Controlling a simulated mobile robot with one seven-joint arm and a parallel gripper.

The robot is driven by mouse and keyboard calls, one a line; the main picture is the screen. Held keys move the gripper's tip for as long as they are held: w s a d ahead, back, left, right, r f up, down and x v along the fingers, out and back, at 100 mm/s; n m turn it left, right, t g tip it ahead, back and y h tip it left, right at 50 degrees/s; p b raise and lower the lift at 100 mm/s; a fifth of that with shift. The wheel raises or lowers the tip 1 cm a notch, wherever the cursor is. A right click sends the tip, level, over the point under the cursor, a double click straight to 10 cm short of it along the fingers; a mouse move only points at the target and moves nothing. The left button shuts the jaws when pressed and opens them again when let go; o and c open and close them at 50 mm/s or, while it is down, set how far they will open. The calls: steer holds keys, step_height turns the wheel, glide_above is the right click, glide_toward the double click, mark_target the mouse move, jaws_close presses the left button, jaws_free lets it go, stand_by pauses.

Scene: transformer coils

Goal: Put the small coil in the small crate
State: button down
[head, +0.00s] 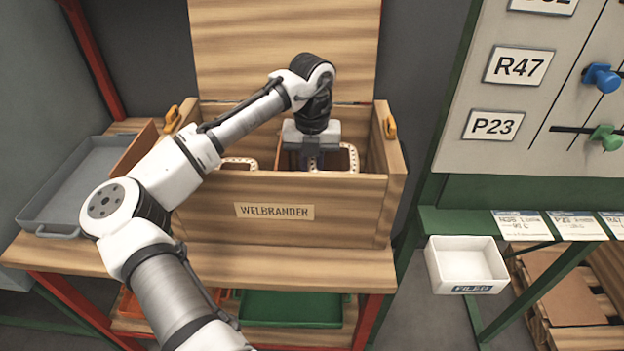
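A wooden crate labelled WELBRANDER (335,225) stands on the bench with its lid up at the back. Inside it, a coil with a pale, studded rim (354,157) shows at the right, and a similar coil rim (240,161) shows at the left, partly behind my arm. I cannot tell which coil is the small one. My gripper (311,160) points down into the crate, at the left edge of the right coil. The front wall and the gripper body hide its fingertips, so its grip cannot be made out. No crate is marked as the small crate.
A grey tray (62,212) lies left of the wooden crate, with a brown panel beside it. A green container (290,308) and an orange one (130,303) sit on the shelf below. A white tray marked FILED (466,265) and a board with labels stand at the right.

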steer(key=shift+f, duration=2.3)
steer(key=shift+f, duration=0.1)
steer(key=c, duration=1.3)
jaws_free()
step_height(320, 180, up, 12)
steer(key=shift+r+b, duration=0.1)
steer(key=shift+b, duration=0.45)
